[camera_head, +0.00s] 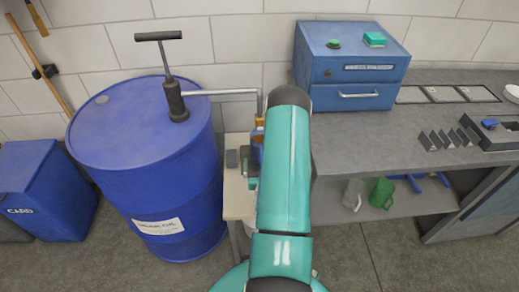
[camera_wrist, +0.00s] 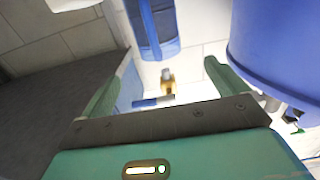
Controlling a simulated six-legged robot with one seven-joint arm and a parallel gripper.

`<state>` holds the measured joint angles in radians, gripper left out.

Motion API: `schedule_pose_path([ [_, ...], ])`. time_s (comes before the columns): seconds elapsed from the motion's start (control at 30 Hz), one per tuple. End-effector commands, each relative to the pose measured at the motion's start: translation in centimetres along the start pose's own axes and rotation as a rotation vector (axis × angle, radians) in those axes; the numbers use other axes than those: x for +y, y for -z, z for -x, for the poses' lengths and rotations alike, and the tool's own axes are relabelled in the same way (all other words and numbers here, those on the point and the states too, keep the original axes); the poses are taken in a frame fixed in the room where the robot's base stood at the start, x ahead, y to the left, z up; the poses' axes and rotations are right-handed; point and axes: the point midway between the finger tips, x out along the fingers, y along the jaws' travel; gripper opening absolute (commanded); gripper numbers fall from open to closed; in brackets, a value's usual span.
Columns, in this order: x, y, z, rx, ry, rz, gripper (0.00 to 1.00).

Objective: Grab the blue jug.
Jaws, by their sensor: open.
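A blue vessel (camera_wrist: 155,28), which looks like the blue jug, shows at the top of the wrist view, cut by the frame edge. It is beyond the fingertips, and I see no contact. My gripper (camera_wrist: 166,62) is open, with its two green fingers spread on either side of a gap. In the head view my teal arm hides the gripper. A small blue and orange thing (camera_head: 258,138) shows just left of the arm above a small pale table (camera_head: 236,205); I cannot tell whether it is the jug.
A large blue drum (camera_head: 145,165) with a hand pump (camera_head: 175,95) stands on the left; it is close on the right in the wrist view (camera_wrist: 275,45). A grey bench (camera_head: 350,150) with a blue cabinet (camera_head: 350,70) is on the right. A green jug (camera_head: 382,192) stands on its lower shelf.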

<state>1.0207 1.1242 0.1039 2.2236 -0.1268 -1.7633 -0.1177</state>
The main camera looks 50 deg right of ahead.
Motion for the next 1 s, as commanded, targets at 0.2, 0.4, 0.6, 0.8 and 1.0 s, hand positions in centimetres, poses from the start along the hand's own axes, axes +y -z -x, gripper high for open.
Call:
schedule_pose_path([
  [0.2,0.0,0.1,-4.1,0.002,0.000,0.001,0.98],
  [0.4,0.0,0.0,-5.7,-0.001,0.000,0.001,0.98],
  [0.6,0.2,-0.1,-8.7,0.001,-0.002,0.000,0.98],
  [0.8,0.1,-0.2,-10.7,-0.001,0.001,0.001,0.98],
  [1.0,0.1,-0.2,-10.7,-0.002,0.001,0.001,0.98],
])
